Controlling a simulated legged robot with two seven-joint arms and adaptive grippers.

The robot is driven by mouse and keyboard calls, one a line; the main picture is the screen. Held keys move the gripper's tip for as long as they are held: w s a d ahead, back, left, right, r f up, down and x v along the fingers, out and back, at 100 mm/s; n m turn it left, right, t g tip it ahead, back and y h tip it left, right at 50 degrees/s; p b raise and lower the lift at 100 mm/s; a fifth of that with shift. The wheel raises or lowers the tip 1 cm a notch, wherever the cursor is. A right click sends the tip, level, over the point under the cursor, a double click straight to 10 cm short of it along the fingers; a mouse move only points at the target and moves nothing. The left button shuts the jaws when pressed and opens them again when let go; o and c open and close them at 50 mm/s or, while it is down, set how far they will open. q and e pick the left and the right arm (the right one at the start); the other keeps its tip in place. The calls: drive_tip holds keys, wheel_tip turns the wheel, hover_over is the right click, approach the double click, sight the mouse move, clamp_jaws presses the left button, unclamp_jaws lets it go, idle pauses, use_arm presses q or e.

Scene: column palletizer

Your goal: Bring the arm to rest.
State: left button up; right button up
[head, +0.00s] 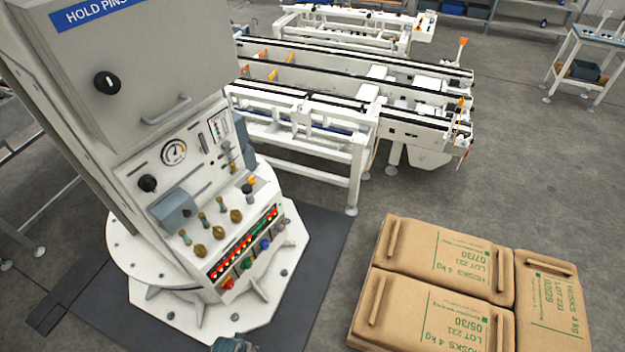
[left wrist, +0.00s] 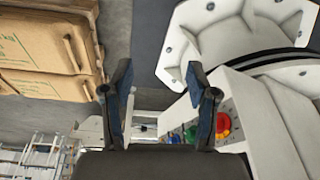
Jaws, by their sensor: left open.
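My left gripper (left wrist: 157,68) is open in the left wrist view, its two dark fingers spread apart with nothing between them. Beyond the fingers, the white control column (left wrist: 245,95) shows with its red button (left wrist: 222,125) and other coloured buttons, to the right of and below the fingertips. The gripper appears clear of the panel, but I cannot tell the exact gap. In the head view, the column (head: 180,80) stands at the left with a gauge, knobs, levers and a lit row of lamps (head: 245,245). My right gripper is in neither view.
Several brown sacks (head: 430,310) lie side by side at the lower right; sacks (left wrist: 40,50) also show in the left wrist view. A white conveyor (head: 350,90) stands behind. A small table (head: 590,40) is at the far right. Grey floor (head: 520,170) between is clear.

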use_arm(q)
drive_tip(key=s+a+f+g+b, duration=0.15)
drive_tip(key=s+f, duration=0.35)
drive_tip(key=f, duration=0.7)
drive_tip(key=s+f+b, duration=0.3)
drive_tip(key=s+f, duration=0.1)
drive_tip(key=f, duration=0.8)
drive_tip(key=s+a+f+b, duration=0.1)
drive_tip(key=s+a+f, duration=0.1)
drive_tip(key=s+f, duration=0.6)
drive_tip(key=s, duration=0.4)
drive_tip(key=shift+f+m+b, duration=0.3)
drive_tip(key=shift+f, duration=0.05)
